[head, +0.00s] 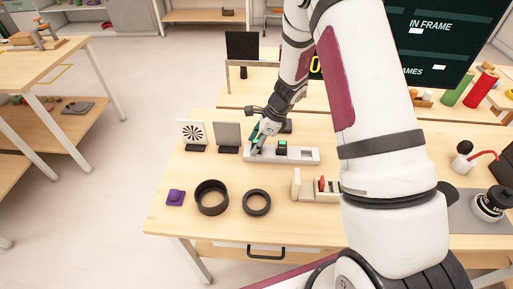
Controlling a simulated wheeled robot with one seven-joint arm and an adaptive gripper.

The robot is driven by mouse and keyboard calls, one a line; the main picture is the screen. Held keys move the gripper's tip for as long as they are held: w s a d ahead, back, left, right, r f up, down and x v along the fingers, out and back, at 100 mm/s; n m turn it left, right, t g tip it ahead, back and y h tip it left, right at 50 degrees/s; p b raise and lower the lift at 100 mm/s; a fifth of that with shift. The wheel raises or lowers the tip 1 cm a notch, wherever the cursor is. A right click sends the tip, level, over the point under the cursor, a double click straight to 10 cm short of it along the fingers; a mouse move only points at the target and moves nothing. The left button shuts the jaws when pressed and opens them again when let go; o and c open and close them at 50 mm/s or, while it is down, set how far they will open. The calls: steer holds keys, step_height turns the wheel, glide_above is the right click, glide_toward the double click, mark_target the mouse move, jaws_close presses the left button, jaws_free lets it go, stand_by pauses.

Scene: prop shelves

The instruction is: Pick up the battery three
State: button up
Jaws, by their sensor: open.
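A light grey holder (312,157) with several slots lies on the wooden table. A small black and green battery (282,147) stands in its middle slot; I cannot read any number on it. The right slot looks empty. My gripper (257,140) is open and reaches down at the holder's left end, to the left of that battery. Green shows at the gripper, but I cannot tell whether it is another battery between the fingers or part of the gripper. My arm crosses the picture from the right and hides part of the table.
Two small upright panels, one with a fan-like pattern (193,134) and one plain grey (228,136), stand left of the holder. In front are a purple object (175,197), a black ring (211,198), a thinner ring (257,202) and a cream block (318,187).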

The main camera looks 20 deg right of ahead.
steer(key=shift+c, duration=0.6)
jaws_close()
steer(key=shift+r, duration=0.1)
